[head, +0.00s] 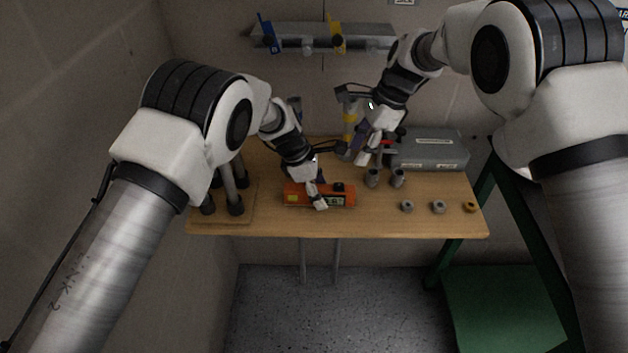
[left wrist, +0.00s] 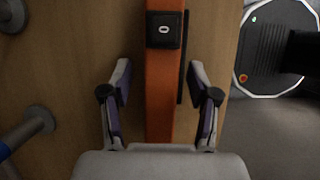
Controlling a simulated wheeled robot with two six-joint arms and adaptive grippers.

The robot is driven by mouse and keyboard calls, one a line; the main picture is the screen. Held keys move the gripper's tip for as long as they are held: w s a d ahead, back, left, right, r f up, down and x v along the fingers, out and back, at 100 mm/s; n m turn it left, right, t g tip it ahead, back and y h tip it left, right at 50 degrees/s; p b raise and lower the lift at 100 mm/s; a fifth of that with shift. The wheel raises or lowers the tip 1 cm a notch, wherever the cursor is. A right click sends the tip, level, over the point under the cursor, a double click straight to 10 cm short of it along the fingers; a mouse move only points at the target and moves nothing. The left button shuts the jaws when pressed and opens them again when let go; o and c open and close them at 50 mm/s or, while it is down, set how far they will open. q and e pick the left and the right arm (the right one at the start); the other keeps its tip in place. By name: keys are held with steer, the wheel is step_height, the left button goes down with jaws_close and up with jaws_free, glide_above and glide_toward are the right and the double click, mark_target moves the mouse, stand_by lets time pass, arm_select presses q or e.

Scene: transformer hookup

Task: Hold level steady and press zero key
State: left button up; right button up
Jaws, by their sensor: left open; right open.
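The orange level (head: 293,191) lies on the wooden table (head: 270,229). It has a dark display and a black zero key (head: 338,187) on its top. In the left wrist view the key (left wrist: 164,30) shows a white "0" on the orange body (left wrist: 160,95). My left gripper (head: 318,196) is open and low over the level, with its fingers (left wrist: 160,68) on either side of the body and visible gaps. It partly hides the level's middle. My right gripper (head: 372,150) is open, above the back of the table and away from the level.
A grey case (head: 432,150) sits at the back right. Upright posts (head: 229,185) stand on a board at the left. A wall rack (head: 320,38) hangs behind.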

arm_select(q)
jaws_close()
arm_select(e)
steer(key=c, duration=0.6)
steer(key=shift+n, duration=0.4)
jaws_close()
steer(key=d+r+n+y, duration=0.1)
steer(key=n, duration=1)
steer(key=d+r+n+y, duration=0.1)
steer(key=d+n+y, duration=0.1)
steer(key=n, duration=0.9)
steer(key=d+r+n+y, duration=0.1)
steer(key=n+y, duration=0.1)
steer(key=n, duration=0.9)
steer(key=shift+s+d+t, duration=0.25)
steer(key=shift+d+t, duration=0.05)
steer(key=shift+d, duration=0.1)
